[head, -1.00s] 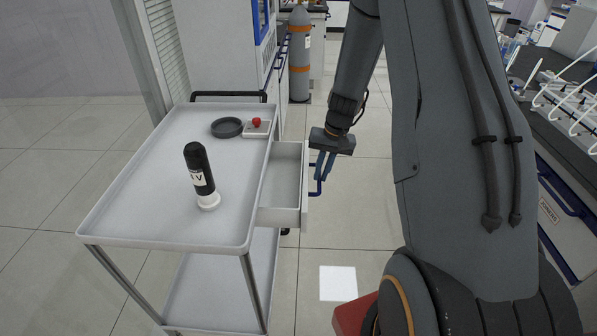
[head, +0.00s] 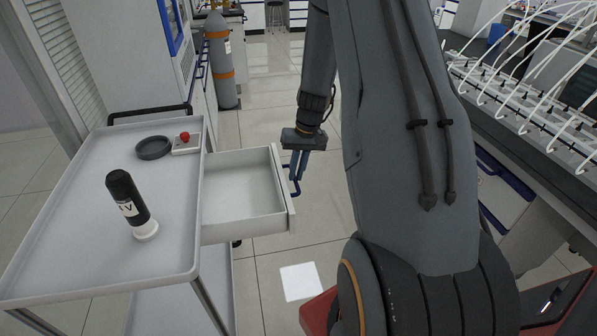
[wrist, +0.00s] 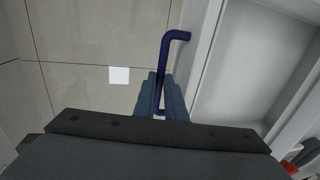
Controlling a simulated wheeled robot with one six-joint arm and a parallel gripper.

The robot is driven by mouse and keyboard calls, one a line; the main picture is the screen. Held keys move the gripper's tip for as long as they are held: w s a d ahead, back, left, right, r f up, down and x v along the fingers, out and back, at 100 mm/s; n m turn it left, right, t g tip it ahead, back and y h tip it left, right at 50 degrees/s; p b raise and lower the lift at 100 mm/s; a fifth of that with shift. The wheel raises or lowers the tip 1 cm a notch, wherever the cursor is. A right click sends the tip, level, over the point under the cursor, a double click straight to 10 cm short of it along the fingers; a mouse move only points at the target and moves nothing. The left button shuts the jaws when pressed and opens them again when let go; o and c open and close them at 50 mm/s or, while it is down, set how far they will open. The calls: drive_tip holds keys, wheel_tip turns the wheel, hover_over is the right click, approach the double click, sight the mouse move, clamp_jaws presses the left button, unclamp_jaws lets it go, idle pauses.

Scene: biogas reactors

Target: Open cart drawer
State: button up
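The cart drawer (head: 243,192) is a white, empty box pulled well out of the right side of the white cart (head: 75,225). Its front panel carries a dark blue bar handle (head: 291,184). My gripper (head: 299,178) points down at the handle. In the wrist view the handle (wrist: 165,58) runs between the two fingers of my gripper (wrist: 161,80), which are closed around it. The open drawer (wrist: 240,75) lies to the right of the fingers there.
On the cart stand a black bottle-like device (head: 127,200), a dark round dish (head: 153,148) and a small box with a red button (head: 186,143). A gas cylinder (head: 221,60) stands behind. A bench (head: 520,120) with white tubes is at right. Floor beyond the drawer is clear.

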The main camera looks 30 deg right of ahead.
drive_tip(key=shift+o, duration=0.9)
wheel_tip(320, 180, up, 8)
drive_tip(key=d+b, duration=0.1)
drive_tip(key=shift+s+d, duration=0.25)
drive_tip(key=shift+d, duration=0.05)
drive_tip(key=shift+f, duration=0.1)
drive_tip(key=s+a+r+n+h, duration=0.1)
drive_tip(key=s+a+r, duration=0.2)
drive_tip(key=s+a, duration=0.6)
drive_tip(key=s+a+r+n+h, duration=0.1)
drive_tip(key=s+a+r+n, duration=0.1)
drive_tip(key=s+a, duration=0.8)
drive_tip(key=shift+s+a+r+n, duration=0.3)
drive_tip(key=shift+s+r, duration=0.1)
drive_tip(key=shift+r, duration=0.25)
